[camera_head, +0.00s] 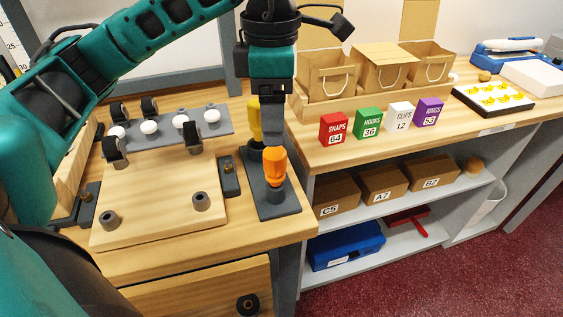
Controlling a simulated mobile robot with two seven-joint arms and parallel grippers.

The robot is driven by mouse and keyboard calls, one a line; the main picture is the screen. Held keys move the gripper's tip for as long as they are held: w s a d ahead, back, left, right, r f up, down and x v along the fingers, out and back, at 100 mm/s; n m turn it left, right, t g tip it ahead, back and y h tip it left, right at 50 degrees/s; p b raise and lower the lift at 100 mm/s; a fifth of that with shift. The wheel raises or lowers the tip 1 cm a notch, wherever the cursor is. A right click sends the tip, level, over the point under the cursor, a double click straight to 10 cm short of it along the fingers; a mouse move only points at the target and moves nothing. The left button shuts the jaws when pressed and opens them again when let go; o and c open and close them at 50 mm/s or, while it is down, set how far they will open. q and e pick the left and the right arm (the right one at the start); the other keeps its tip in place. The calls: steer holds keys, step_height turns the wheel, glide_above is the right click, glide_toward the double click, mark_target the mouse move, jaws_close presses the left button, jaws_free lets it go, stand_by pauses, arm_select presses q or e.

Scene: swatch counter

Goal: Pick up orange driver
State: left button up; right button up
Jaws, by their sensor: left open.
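The orange driver (275,169) stands upright in a dark grey holder (287,204) at the right end of the wooden bench. A yellow driver (254,121) stands behind it in the same holder, partly hidden by my gripper. My left gripper (272,142) is open and points straight down at the top of the orange driver. Its fingers look dark and overlap the view near the driver's top, so I cannot tell whether they touch it. My right gripper is not in view.
A wooden board fixture (155,215) with dark clamps lies left of the holder. To the right, a counter holds paper bags (328,77) and coloured label blocks, including a red one (333,128). Shelves below hold cardboard boxes (382,183) and a blue case (345,245).

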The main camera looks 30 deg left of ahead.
mark_target(274, 171)
arm_select(q)
step_height(274, 171, down, 6)
steer(key=shift+b, duration=0.45)
steer(key=f, duration=0.4)
steer(key=shift+s+f, duration=0.2)
steer(key=shift+f, duration=0.75)
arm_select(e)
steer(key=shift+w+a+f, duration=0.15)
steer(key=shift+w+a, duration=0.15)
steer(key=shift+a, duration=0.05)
arm_select(q)
steer(key=shift+c, duration=0.4)
steer(key=c, duration=1)
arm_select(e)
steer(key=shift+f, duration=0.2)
arm_select(q)
steer(key=shift+r, duration=0.15)
